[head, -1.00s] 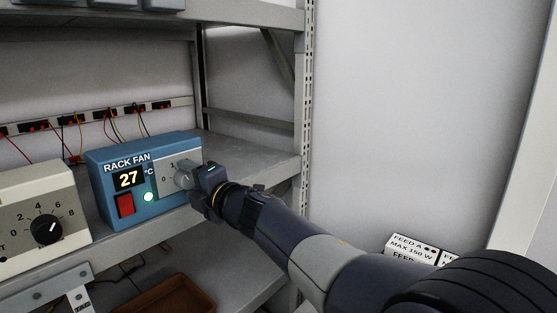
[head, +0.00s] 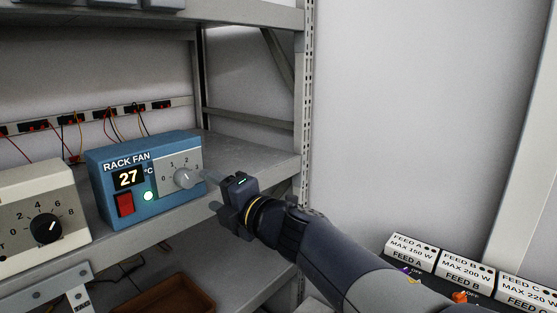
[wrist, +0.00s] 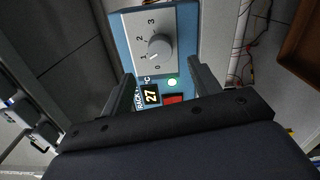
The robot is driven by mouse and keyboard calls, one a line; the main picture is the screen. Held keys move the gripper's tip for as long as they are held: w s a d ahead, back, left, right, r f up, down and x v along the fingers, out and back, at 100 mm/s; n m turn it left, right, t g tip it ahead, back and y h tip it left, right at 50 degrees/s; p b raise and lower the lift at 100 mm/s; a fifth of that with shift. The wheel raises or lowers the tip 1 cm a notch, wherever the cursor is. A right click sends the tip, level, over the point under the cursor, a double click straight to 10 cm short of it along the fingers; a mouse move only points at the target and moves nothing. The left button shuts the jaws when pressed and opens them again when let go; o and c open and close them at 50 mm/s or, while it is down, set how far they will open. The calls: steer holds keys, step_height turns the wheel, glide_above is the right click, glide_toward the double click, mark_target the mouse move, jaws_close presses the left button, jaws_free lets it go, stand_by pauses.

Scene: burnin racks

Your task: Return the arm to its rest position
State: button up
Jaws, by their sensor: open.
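My gripper (head: 212,190) is open and empty, just to the right of the blue rack fan box (head: 150,208) in the head view. A gap shows between its fingertips and the box's grey knob (head: 184,178). In the wrist view the two fingers (wrist: 162,75) stand apart, with the grey knob (wrist: 159,47) beyond them and nothing between them. The knob's mark appears to point near 1 in the wrist view. The box's display reads 27 and its green light is lit.
A cream box with a black dial (head: 46,229) stands left of the fan box on the shelf. A shelf post (head: 306,100) rises behind my arm. Feed boxes (head: 462,268) stand at the lower right. A brown tray (head: 178,296) lies below. The shelf right of the fan box is bare.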

mark_target(190, 181)
steer(key=x, duration=0.8)
steer(key=shift+w+a+r+p, duration=0.1)
steer(key=shift+w+a+p, duration=0.15)
steer(key=shift+w+p, duration=0.05)
steer(key=m+p, duration=0.2)
steer(key=m, duration=0.2)
steer(key=shift+s+d, duration=0.1)
steer(key=m+p, duration=0.3)
steer(key=m, duration=0.3)
steer(key=m+p, duration=0.4)
steer(key=m, duration=0.1)
steer(key=shift+m, duration=0.3)
steer(key=m+p, duration=0.4)
